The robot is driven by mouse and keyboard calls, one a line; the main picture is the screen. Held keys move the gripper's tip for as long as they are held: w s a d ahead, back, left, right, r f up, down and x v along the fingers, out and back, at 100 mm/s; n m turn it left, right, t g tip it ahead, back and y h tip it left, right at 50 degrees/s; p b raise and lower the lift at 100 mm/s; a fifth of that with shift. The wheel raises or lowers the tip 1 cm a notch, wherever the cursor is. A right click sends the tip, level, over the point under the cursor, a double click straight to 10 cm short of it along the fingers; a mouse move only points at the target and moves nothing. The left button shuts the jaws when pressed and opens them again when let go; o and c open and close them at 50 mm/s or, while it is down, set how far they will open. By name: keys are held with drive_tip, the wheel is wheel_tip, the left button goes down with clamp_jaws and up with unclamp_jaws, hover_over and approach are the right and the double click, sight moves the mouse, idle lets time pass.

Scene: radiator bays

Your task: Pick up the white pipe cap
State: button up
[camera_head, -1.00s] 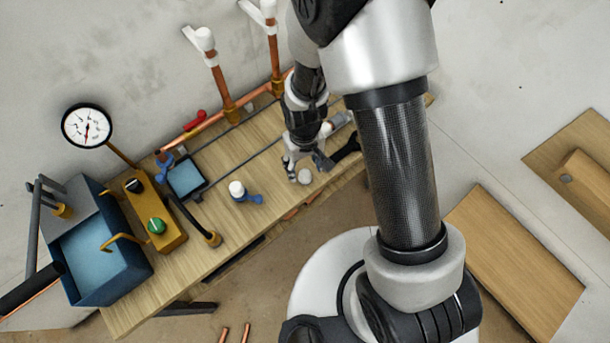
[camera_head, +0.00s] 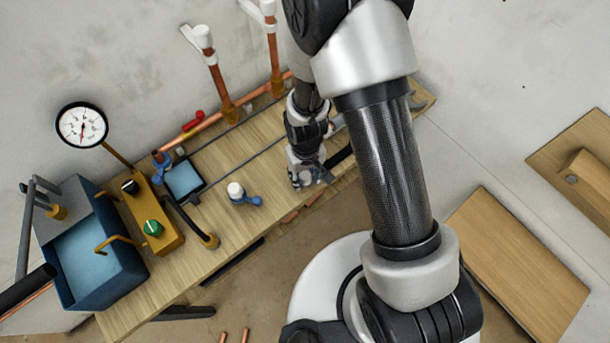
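A small white cap-like piece (camera_head: 235,190) sits at a blue-handled fitting (camera_head: 250,199) near the middle of the wooden bench. I cannot tell whether it is separate from the fitting. My gripper (camera_head: 309,182) is low over the bench to the right of it, clearly apart from it. The gripper's fingers are small and partly hidden by its own body, so I cannot tell whether they are open or shut, or whether anything is between them.
The wooden bench (camera_head: 225,225) carries a blue basin (camera_head: 95,250), a yellow block with knobs (camera_head: 150,215), and a blue-topped pad (camera_head: 183,180). A gauge (camera_head: 82,126) stands at the left. Copper pipes with white tops (camera_head: 216,80) rise along the wall.

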drive_tip(key=c, duration=0.5)
drive_tip(key=shift+r, duration=0.1)
wheel_tip(320, 180, up, 19)
drive_tip(key=p, duration=0.5)
wheel_tip(320, 180, up, 6)
drive_tip(key=p, duration=0.5)
hover_over(305, 175)
drive_tip(key=shift+s+b, duration=0.1)
drive_tip(key=shift+b, duration=0.2)
